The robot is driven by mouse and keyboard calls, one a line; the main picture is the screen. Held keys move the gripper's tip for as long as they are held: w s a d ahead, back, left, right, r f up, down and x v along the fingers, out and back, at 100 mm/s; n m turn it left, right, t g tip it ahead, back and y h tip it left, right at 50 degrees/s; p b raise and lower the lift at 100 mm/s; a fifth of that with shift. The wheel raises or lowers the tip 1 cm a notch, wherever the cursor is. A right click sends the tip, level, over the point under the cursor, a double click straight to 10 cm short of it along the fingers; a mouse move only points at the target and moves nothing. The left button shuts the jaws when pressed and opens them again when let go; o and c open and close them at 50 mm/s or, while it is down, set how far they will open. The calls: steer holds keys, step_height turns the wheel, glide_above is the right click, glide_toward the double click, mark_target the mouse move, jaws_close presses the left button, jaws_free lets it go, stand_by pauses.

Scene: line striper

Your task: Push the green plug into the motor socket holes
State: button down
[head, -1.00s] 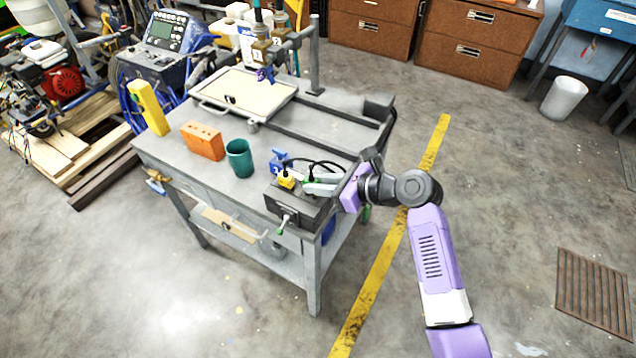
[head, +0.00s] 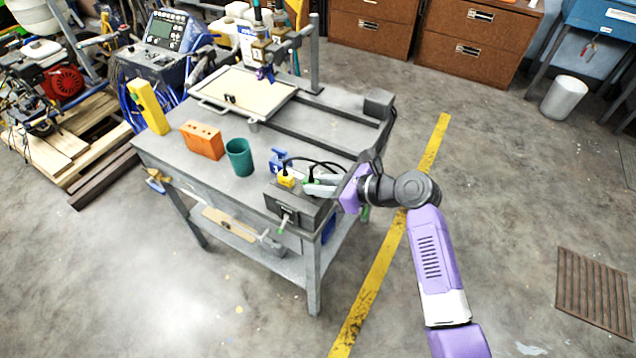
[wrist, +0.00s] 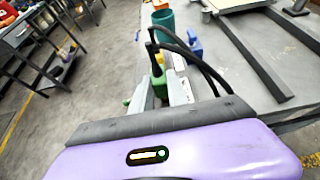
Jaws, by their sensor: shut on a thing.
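My gripper (head: 312,187) is at the near right corner of the bench, over a dark box (head: 296,207). In the wrist view, its pale fingers (wrist: 160,94) are shut on the green plug (wrist: 158,82), which has a black cable rising from it. In the head view only a small green bit of the plug (head: 311,180) shows by the fingertips. A yellow plug (head: 286,179) with its own black cable sits on the box just left of the fingers. The motor socket holes are hidden, and I cannot tell whether the green plug touches them.
A blue object (head: 279,160) stands behind the yellow plug. A teal cup (head: 239,158), an orange brick-like block (head: 202,141) and a yellow block (head: 148,108) stand farther left on the grey bench. The black cables loop close to my gripper. Open floor lies to the right.

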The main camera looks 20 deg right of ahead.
steer(key=shift+f, duration=1.15)
stand_by(0.8)
steer(key=c, duration=0.9)
jaws_free()
steer(key=shift+s+d+r+p, duration=0.25)
steer(key=shift+r+p, duration=0.05)
steer(key=shift+p, duration=0.2)
steer(key=p+v, duration=0.5)
steer(key=v, duration=0.1)
steer(key=shift+p, duration=0.35)
steer(key=shift+s, duration=0.15)
